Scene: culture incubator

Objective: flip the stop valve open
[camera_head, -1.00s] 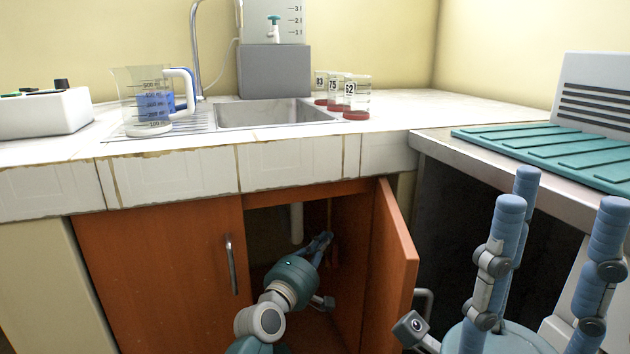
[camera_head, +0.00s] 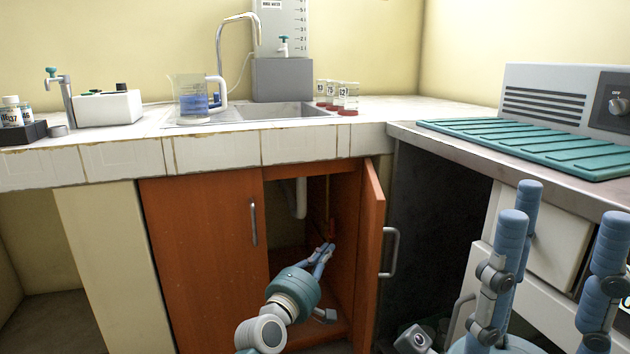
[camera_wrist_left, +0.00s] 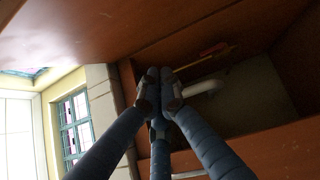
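The stop valve seems to be the small red-and-yellow part (camera_wrist_left: 208,56) inside the cabinet in the left wrist view, on a thin yellowish pipe. In the head view, the thin pipe (camera_head: 328,200) stands inside the open cabinet; a small reddish part near its lower end may be the handle. My left gripper (camera_head: 326,248) reaches into the cabinet opening, its fingertips just below that part. In the left wrist view its fingers (camera_wrist_left: 160,82) are drawn together, apparently empty, left of the valve. My right gripper (camera_head: 555,215) is spread open and empty at lower right.
The open right door (camera_head: 373,255) stands just right of my left arm; the left door (camera_head: 205,260) is shut. A white drain pipe (camera_head: 299,198) hangs inside. Above are the sink (camera_head: 275,112), a beaker (camera_head: 190,98) and several labelled jars (camera_head: 348,98).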

